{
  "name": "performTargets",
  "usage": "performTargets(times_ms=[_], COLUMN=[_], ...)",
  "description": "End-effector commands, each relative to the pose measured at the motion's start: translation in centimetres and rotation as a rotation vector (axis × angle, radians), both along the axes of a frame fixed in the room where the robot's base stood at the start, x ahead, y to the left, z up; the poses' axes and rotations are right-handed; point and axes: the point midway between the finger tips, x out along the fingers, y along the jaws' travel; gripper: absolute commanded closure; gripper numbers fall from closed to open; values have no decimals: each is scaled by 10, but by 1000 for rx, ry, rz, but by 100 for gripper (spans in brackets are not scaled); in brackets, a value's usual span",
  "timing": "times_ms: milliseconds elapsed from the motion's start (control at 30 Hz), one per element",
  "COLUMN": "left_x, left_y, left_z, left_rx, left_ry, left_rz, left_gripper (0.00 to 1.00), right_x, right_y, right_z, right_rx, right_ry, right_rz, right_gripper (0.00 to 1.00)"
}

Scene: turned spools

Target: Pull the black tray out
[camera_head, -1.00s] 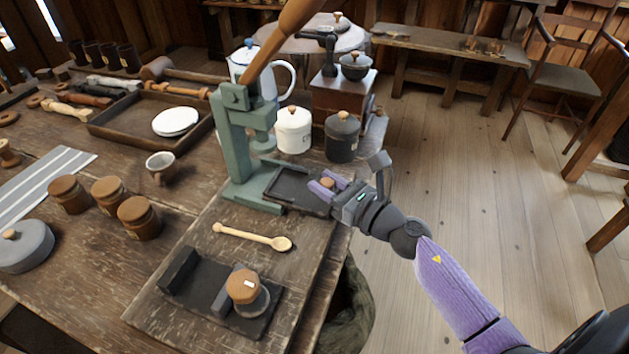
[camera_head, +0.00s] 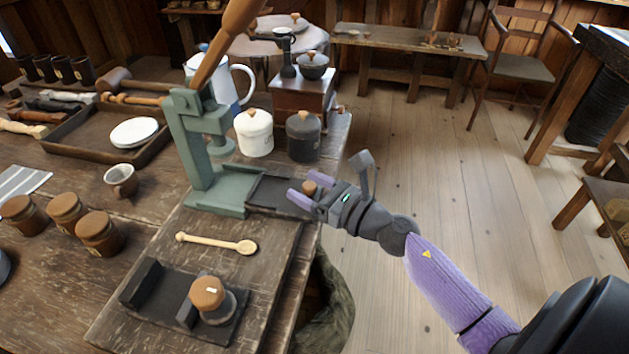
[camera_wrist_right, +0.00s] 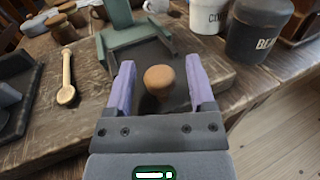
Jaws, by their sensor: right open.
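The flat black tray (camera_head: 268,191) sticks out to the right from the base of a green lever press (camera_head: 205,160). A round wooden knob (camera_head: 309,187) is at its outer end. My right gripper (camera_head: 304,190) is open, with its purple fingers on either side of the knob. In the right wrist view, the knob (camera_wrist_right: 159,79) stands between the spread fingers with a gap on both sides. The tray (camera_wrist_right: 147,52) runs from it towards the press. Its outer end is partly hidden by the gripper. My left gripper is out of view.
A wooden spoon (camera_head: 217,243) and a dark stand with a wood-topped tamper (camera_head: 208,298) lie on the near board. A white canister (camera_head: 254,134) and a dark canister (camera_head: 303,137) stand behind the tray. Open floor lies right of the table.

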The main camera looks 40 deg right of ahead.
Motion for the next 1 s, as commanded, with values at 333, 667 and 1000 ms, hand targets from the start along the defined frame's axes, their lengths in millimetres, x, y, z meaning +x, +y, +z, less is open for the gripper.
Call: performTargets(times_ms=[333, 667, 1000], left_x=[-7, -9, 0], left_y=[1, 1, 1], left_z=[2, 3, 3], left_rx=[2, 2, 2], left_ry=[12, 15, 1], left_rz=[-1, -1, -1], left_gripper=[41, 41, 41], right_x=[-65, -93, -92], right_y=[-22, -32, -34], right_z=[-1, 0, -3], right_rx=[2, 0, 36], right_ry=[5, 0, 17], right_rz=[-2, 1, -12], right_gripper=[30, 30, 30])
